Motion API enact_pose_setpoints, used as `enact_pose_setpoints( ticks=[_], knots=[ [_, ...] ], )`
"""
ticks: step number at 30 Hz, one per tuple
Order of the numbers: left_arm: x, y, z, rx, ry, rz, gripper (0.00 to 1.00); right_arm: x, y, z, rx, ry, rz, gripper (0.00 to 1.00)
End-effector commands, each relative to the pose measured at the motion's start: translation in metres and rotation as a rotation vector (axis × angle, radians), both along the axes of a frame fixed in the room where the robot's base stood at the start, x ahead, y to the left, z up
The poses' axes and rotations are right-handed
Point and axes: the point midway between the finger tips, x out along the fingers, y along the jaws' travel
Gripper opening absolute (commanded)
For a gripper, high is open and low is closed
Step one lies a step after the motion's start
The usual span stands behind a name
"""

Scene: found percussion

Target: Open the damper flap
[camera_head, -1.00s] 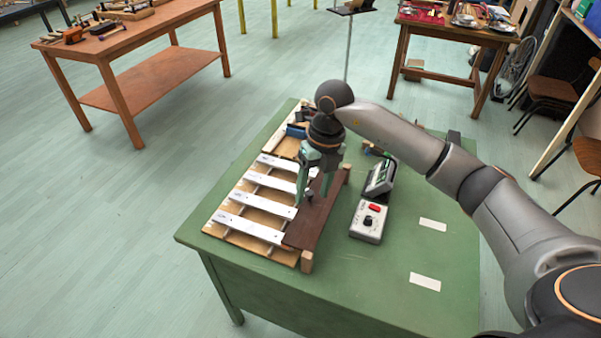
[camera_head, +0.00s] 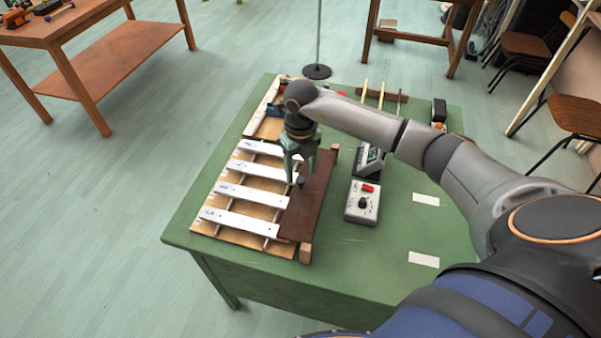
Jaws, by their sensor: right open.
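The damper flap appears to be the dark brown board (camera_head: 301,216) along the right ends of several white metal bars (camera_head: 244,219) on a wooden frame. It looks shut down over the bar ends. A small dark knob (camera_head: 300,182) shows on the board's left part. My right gripper (camera_head: 300,178) points down over the board, its green fingers open and close around or just above the knob; I cannot tell if they touch it. The fingers and wrist hide the board's far left part. My left gripper is not in view.
A grey box (camera_head: 362,203) with a red button and a dark knob stands right of the board, with a tilted display device (camera_head: 369,162) behind it. The green table (camera_head: 400,284) is clear at the front right, apart from two pale labels. Sticks lie at the back.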

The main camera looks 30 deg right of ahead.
Motion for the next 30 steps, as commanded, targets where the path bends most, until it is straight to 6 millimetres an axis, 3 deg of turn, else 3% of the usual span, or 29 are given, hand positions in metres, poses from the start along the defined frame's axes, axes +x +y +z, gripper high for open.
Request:
enact_pose_setpoints(
  ticks=[6, 16, 30],
  knots=[
    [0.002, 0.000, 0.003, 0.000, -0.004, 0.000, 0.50, 0.000, 0.000, -0.023, 0.000, 0.002, 0.000, 0.62],
    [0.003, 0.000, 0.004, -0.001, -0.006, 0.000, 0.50, 0.000, 0.000, -0.027, 0.000, -0.001, 0.001, 0.62],
    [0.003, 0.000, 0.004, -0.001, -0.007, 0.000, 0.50, 0.000, 0.000, -0.026, 0.000, -0.001, 0.000, 0.10]
  ],
)
